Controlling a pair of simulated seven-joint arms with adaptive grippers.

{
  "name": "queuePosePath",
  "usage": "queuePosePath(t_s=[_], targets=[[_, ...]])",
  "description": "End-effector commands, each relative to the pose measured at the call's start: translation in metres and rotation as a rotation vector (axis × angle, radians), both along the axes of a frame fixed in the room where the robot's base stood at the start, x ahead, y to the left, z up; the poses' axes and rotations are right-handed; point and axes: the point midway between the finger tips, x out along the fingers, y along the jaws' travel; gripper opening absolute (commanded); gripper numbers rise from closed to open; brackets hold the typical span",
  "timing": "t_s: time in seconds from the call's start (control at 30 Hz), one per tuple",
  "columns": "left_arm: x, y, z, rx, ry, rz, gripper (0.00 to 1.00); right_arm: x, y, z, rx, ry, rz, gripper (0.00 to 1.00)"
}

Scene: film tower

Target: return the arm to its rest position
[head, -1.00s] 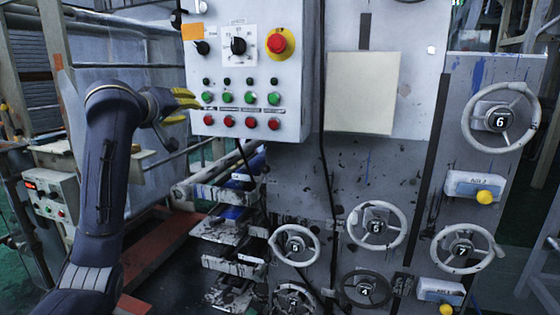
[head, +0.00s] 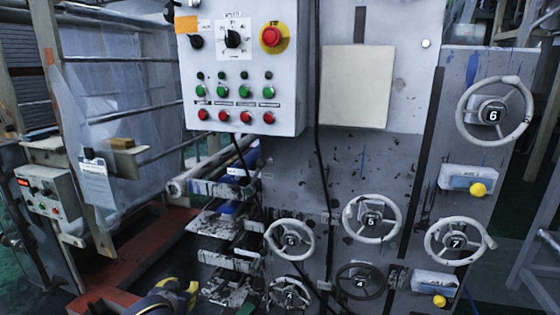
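My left gripper (head: 180,289) shows low in the head view, at the bottom edge left of centre. Its yellow fingertips and part of its dark body are visible, and the rest of the arm is cut off by the frame. I cannot tell whether the fingers are open or shut. No held object shows. It is well below the control box (head: 243,103) and apart from it. My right gripper is not in view.
The control box carries a red emergency button (head: 270,37), a black rotary knob (head: 233,39) and green and red buttons. Handwheels (head: 290,240) stand to the right on the grey machine front. A red-brown frame (head: 135,255) lies low at left.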

Motion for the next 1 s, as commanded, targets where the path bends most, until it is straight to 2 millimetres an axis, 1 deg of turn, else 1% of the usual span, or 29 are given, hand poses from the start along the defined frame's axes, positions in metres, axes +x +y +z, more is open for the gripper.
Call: queuePosePath(t_s=[0.03, 0.1, 0.17, 0.2, 0.27, 0.3, 0.37, 0.4, 0.5, 0.6, 0.8, 1.0], targets=[[-0.021, 0.001, -0.021, 0.035, 0.032, -0.006, 0.31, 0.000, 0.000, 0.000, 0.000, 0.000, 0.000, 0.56], [-0.046, 0.003, -0.044, 0.089, 0.067, -0.017, 0.31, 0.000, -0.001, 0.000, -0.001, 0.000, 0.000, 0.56], [-0.068, 0.005, -0.062, 0.136, 0.099, -0.027, 0.31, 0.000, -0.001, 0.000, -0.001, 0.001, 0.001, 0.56], [-0.084, 0.007, -0.072, 0.168, 0.120, -0.033, 0.31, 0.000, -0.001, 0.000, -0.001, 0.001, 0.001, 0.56], [-0.108, 0.009, -0.088, 0.216, 0.154, -0.046, 0.31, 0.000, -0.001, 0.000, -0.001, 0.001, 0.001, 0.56], [-0.124, 0.011, -0.097, 0.246, 0.176, -0.053, 0.31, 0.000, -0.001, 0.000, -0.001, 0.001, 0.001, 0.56], [-0.148, 0.014, -0.109, 0.292, 0.210, -0.066, 0.31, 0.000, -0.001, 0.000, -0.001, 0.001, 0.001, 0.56], [-0.165, 0.016, -0.117, 0.324, 0.233, -0.076, 0.31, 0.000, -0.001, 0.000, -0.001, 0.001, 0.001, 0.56], [-0.203, 0.020, -0.132, 0.394, 0.289, -0.100, 0.31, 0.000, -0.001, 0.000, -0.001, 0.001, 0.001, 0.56], [-0.233, 0.025, -0.140, 0.451, 0.332, -0.120, 0.31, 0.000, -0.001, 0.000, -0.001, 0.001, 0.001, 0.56], [-0.274, 0.030, -0.149, 0.526, 0.393, -0.150, 0.31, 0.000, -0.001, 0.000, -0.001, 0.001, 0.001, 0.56], [-0.306, 0.035, -0.153, 0.584, 0.442, -0.175, 0.31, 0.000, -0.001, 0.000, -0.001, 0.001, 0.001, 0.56]])
